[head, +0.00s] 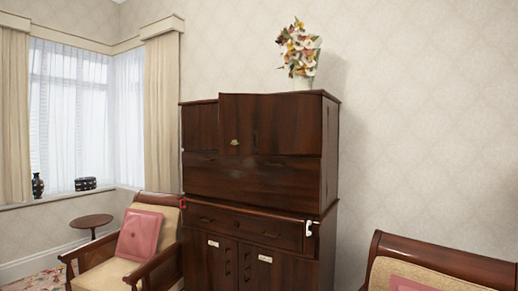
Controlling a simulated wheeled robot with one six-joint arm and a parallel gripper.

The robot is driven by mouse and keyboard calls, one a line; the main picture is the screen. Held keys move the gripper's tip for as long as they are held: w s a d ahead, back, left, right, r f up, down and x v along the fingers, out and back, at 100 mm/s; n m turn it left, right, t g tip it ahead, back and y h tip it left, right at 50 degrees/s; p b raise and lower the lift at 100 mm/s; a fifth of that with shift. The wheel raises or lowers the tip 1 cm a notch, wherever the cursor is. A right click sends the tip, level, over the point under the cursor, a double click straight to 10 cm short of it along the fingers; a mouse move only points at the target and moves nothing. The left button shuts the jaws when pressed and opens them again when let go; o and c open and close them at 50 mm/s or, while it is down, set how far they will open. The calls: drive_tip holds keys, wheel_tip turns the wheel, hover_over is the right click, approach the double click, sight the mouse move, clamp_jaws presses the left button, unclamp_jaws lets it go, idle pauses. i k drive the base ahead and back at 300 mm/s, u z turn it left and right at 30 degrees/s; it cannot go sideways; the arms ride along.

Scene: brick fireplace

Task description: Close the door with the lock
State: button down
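A dark brown wooden cabinet (262,180) stands against the wall in the middle of the head view. A small brass-coloured fitting, which looks like a lock (235,142), sits on an upper door (237,120). This door's left edge stands out in front of the upper left panel (199,127), so it looks slightly ajar, but I cannot tell how far. Lower doors with small white labels (265,258) look shut. My gripper is not in view.
An armchair with a pink cushion (139,234) stands at the cabinet's left front. Another chair (440,262) is at lower right. A flower vase (303,79) stands on top. A small round table (92,221) is by the window.

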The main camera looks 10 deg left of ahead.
sight(261, 124)
drive_tip(key=u, duration=0.55)
drive_tip(key=i, duration=0.45)
drive_tip(key=u, duration=1)
drive_tip(key=i, duration=1.25)
drive_tip(key=z, duration=0.4)
